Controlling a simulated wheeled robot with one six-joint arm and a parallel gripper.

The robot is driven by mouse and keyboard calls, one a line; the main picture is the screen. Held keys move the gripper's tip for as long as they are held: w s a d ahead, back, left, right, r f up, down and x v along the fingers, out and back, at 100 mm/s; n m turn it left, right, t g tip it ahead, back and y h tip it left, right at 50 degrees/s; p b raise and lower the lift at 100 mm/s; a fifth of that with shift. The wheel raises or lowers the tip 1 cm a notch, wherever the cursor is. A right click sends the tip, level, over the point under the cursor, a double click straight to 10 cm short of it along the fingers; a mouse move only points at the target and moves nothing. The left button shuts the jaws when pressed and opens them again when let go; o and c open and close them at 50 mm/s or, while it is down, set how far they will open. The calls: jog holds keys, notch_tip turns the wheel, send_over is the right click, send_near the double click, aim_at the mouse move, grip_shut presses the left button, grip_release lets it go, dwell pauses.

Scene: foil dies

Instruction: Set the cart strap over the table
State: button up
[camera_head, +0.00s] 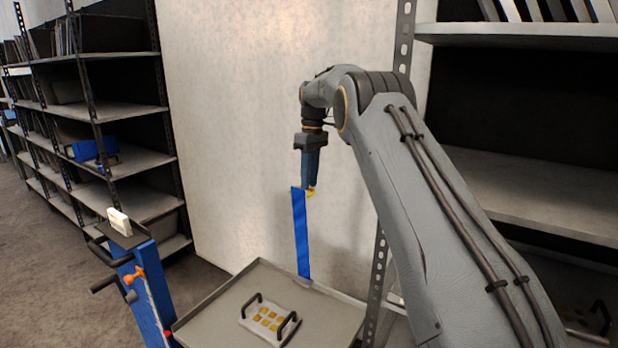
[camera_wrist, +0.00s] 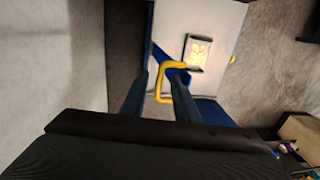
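The cart strap (camera_head: 300,232) is a flat blue band standing nearly upright at the back edge of the table (camera_head: 192,331), leaning slightly left at its top. A yellow handle (camera_head: 311,193) is at its upper end. My gripper (camera_head: 311,184) points down at this handle. In the wrist view the yellow handle (camera_wrist: 162,82) shows between the two fingers of my gripper (camera_wrist: 160,76), which stand apart. A gap shows beside the left finger, and the right finger overlaps part of the handle. The strap is mostly hidden there.
A plate with gold pieces and two black handles (camera_head: 270,319) lies on the table; it also shows in the wrist view (camera_wrist: 198,52). A blue post with black grips (camera_head: 147,297) stands at the table's left. Shelves flank both sides, with a pale wall (camera_head: 235,130) behind.

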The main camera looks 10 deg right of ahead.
jog(key=shift+f, duration=0.4)
grip_shut()
jog(key=shift+a, duration=0.1)
